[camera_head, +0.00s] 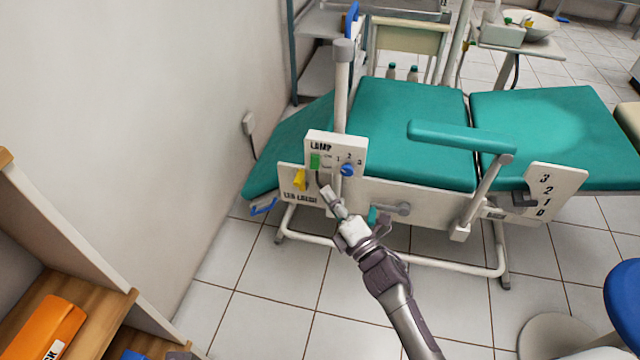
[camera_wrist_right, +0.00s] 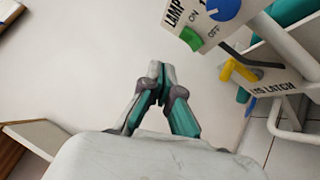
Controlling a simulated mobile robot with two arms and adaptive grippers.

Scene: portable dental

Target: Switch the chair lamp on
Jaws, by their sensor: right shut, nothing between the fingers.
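The white lamp panel (camera_head: 325,138), labelled LAMP, is fixed to the near side of the chair. It carries a green switch (camera_head: 314,161) and a blue knob (camera_head: 347,170) with numbers beside it. In the right wrist view the green switch (camera_wrist_right: 191,38) sits beside the words ON and OFF, with the blue knob (camera_wrist_right: 224,8) cut by the top edge. My right gripper (camera_head: 328,192) is shut and empty, a little below the panel in the head view. Its fingertips (camera_wrist_right: 161,70) appear apart from the switch. My left gripper is out of view.
A yellow latch (camera_head: 300,180) on the LEG LATCH plate is close left of my right gripper. The chair's teal armrest (camera_head: 460,136) and a numbered plate (camera_head: 545,190) lie to the right. A wooden shelf (camera_head: 90,310) stands at lower left. The floor between is clear.

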